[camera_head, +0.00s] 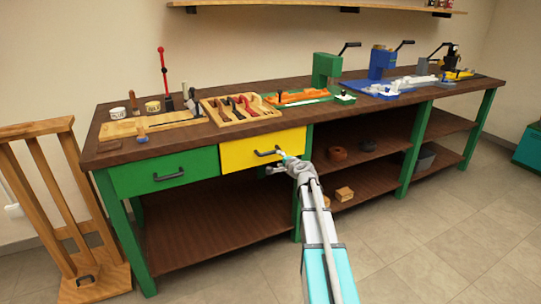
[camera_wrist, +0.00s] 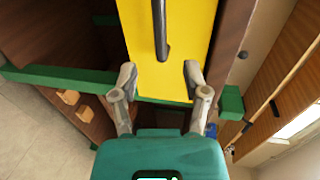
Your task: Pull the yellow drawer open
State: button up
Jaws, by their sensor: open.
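The yellow drawer (camera_head: 240,154) sits under the bench top, right of the green drawer, and looks shut. Its dark bar handle (camera_head: 268,152) is on the front face. In the wrist view the yellow front (camera_wrist: 175,65) fills the upper middle, with the handle (camera_wrist: 162,35) running up and down in the picture. My gripper (camera_head: 283,163) is in front of the drawer by the handle's right end. In the wrist view my gripper (camera_wrist: 160,75) has its two fingers spread wide, with the handle's end between and beyond them. Nothing is held, and I cannot tell any contact.
The green drawer (camera_head: 165,171) with its own handle is to the left. The wooden bench top (camera_head: 165,140) carries a tool tray (camera_head: 240,112) and several presses. Lower shelves (camera_head: 225,225) are below. A wooden rack (camera_head: 40,200) stands left. The floor in front is clear.

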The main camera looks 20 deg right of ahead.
aim_at(271, 153)
jog(key=b+x, duration=0.1)
jog(key=x, duration=0.9)
jog(key=shift+b, duration=0.4)
jog(key=shift+c, duration=0.2)
grip_shut()
jog(key=shift+d, duration=0.15)
